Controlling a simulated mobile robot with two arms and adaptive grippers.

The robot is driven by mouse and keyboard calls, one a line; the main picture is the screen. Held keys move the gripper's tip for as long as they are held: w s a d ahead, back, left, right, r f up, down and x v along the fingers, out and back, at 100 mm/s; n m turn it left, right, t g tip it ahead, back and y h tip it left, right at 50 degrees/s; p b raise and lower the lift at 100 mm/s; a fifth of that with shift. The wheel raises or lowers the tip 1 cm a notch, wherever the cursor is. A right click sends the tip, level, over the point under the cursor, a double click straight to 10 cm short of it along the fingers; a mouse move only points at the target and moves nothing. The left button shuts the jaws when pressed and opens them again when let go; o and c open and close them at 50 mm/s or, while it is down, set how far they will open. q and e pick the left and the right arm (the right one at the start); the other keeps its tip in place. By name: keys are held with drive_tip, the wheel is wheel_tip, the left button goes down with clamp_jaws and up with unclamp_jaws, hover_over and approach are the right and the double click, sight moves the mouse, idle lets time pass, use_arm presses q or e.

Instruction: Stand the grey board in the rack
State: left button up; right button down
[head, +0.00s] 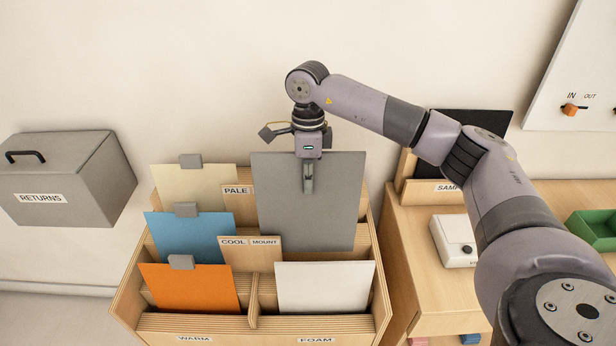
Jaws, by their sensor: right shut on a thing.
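The grey board (315,215) is upright over the right side of the wooden rack (134,300). My right gripper (308,178) comes down from above and is shut on the board's top edge, with one finger showing on its front face. The board's lower edge is near the MOUNT label (265,243), behind the front right compartment. I cannot tell whether it rests on the rack floor or hangs just above it. My left gripper is out of view.
The rack's left side holds cream (185,178), blue (190,240) and orange (190,290) boards with grey clips. A white board (325,288) stands in the front right compartment. A grey RETURNS box (65,180) is at left; a wooden cabinet (415,290) is at right.

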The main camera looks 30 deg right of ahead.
wheel_tip(320, 180, down, 2)
drive_tip(key=shift+b, duration=0.5)
drive_tip(key=shift+f+b, duration=0.55)
drive_tip(key=shift+f, duration=0.2)
drive_tip(key=b, duration=0.3)
hover_over(308, 230)
drive_tip(key=w, duration=0.2)
drive_tip(key=f, duration=0.3)
drive_tip(key=d+f, duration=0.1)
drive_tip(key=shift+s+f, duration=0.25)
use_arm(q)
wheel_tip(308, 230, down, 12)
drive_tip(key=b, duration=0.6)
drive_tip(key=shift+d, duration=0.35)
use_arm(e)
drive_tip(key=shift+f, duration=4.5)
drive_tip(key=c, duration=1.7)
unclamp_jaws()
drive_tip(key=shift+o, duration=0.2)
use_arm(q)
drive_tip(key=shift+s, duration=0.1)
use_arm(e)
drive_tip(key=shift+r, duration=0.1)
